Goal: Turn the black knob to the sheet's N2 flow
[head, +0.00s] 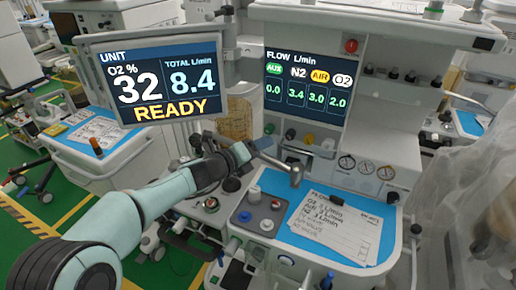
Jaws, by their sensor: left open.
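The black knob (290,134) is in the row under the flow display (304,84), between a green knob (269,129) and a paler one. The display reads AUX 0.0, N2 3.4, AIR 3.0 and O2 2.0. The sheet (335,228) lies on the blue work surface and lists O2, AIR and N2 in L/min; its N2 figure is too small to read surely. My left gripper (266,146) is open, just below and left of the black knob. I see no contact with the knob. My right gripper is out of view.
The unit screen (166,82) reads O2 32 %, total 8.4 L/min, READY. A grey metal elbow (294,176) sticks out below the knobs. A grey panel (257,213) with red and blue knobs sits left of the sheet. Translucent plastic sheeting (460,190) hangs at right.

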